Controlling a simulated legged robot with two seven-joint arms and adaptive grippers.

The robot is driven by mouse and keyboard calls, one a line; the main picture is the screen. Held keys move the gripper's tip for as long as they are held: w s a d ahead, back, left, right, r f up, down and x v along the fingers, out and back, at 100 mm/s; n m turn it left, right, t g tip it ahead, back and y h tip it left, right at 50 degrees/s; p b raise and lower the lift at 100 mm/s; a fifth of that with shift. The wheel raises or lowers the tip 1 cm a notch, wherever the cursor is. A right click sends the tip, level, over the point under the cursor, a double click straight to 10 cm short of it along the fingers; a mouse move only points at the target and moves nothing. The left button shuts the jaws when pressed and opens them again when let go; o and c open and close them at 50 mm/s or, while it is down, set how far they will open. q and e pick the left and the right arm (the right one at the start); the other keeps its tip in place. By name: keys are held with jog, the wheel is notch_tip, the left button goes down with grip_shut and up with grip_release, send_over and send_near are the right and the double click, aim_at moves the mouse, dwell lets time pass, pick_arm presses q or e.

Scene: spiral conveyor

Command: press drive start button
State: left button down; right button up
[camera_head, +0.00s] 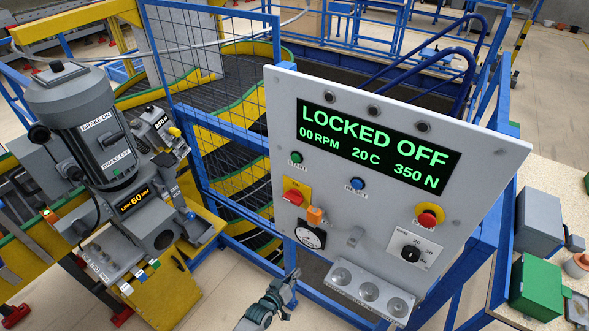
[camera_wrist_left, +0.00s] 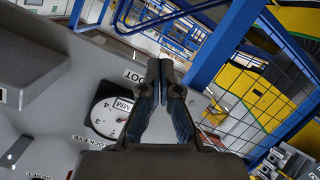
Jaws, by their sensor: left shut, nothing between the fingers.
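The grey control panel (camera_head: 400,115) stands upright with a lit display (camera_head: 375,147) reading "LOCKED OFF", "00 RPM", "20 C" and "350 N". The green start button (camera_head: 296,157) is at the panel's upper left, under the display. My left gripper (camera_head: 293,274) is shut and empty, low in front of the panel's lower left edge, well below the start button. In the left wrist view its fingertips (camera_wrist_left: 166,72) are together beside the panel's dial gauge (camera_wrist_left: 110,116). The start button is not visible in that view.
The panel also carries a blue reset button (camera_head: 357,184), a red switch (camera_head: 294,197) on yellow, a red stop button (camera_head: 428,218) and a black knob (camera_head: 410,254). A grey motor (camera_head: 90,120) stands left. Blue frame bars (camera_head: 235,220) run beside the panel.

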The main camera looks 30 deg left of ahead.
pick_arm(q)
jog(key=w+a+r+n+t+p, duration=0.1)
jog(key=w+a+r+n+t, duration=0.15)
jog(key=r, duration=0.85)
jog(key=w+a+r+n+t, duration=0.1)
jog(key=r+t, duration=0.2)
jog(key=r, duration=0.7)
jog(key=n+t+y+p, duration=0.2)
jog(key=n+t+y, duration=0.2)
jog(key=n+t, duration=0.25)
send_near(296, 159)
jog(key=s+a+r+m, duration=0.1)
jog(key=s+a+r, duration=0.1)
jog(key=s+r, duration=0.4)
jog(key=shift+w+a, duration=0.1)
jog(key=shift+w, duration=0.1)
pick_arm(e)
jog(key=s, duration=0.3)
jog(key=s+d, duration=0.1)
jog(key=s, duration=0.1)
jog(key=shift+s+d+r, duration=0.1)
jog(key=shift+s+r, duration=0.15)
jog(key=shift+r, duration=0.15)
pick_arm(q)
jog(key=shift+f, duration=0.1)
